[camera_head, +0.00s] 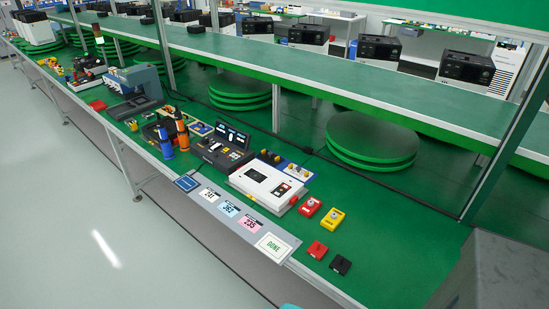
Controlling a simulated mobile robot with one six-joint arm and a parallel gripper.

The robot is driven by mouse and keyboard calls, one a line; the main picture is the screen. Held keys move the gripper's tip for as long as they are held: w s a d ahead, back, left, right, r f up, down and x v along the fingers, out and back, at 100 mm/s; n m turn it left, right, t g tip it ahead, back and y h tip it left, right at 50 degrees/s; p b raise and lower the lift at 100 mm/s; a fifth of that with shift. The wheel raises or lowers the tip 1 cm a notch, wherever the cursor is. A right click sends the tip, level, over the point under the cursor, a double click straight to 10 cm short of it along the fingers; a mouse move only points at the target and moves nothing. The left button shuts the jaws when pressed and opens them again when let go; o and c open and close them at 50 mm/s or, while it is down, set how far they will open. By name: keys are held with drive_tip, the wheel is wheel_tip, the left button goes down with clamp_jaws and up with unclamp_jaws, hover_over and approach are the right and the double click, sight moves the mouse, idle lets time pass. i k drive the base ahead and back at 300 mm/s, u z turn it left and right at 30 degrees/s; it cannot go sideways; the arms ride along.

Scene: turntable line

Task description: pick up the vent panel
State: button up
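I cannot make out with certainty which thing is the vent panel; no part with clear vent slots shows on the near green bench. A flat white unit (268,185) with a dark window and small buttons lies on the bench near the middle. A dark tray-like unit (224,147) with an upright display sits to its left. A blue panel (286,168) with small parts on it lies behind the white unit. My gripper is not in view.
Red (310,207) and yellow (333,219) boxes, then smaller red (318,250) and black (340,265) blocks, lie right of the white unit. Orange-and-blue tools (183,135) stand left. Green round turntables (371,140) stand behind. The bench's right part is clear.

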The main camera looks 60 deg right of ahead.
sight(269, 157)
drive_tip(key=u, duration=0.1)
drive_tip(key=i, duration=0.95)
drive_tip(key=z, duration=0.05)
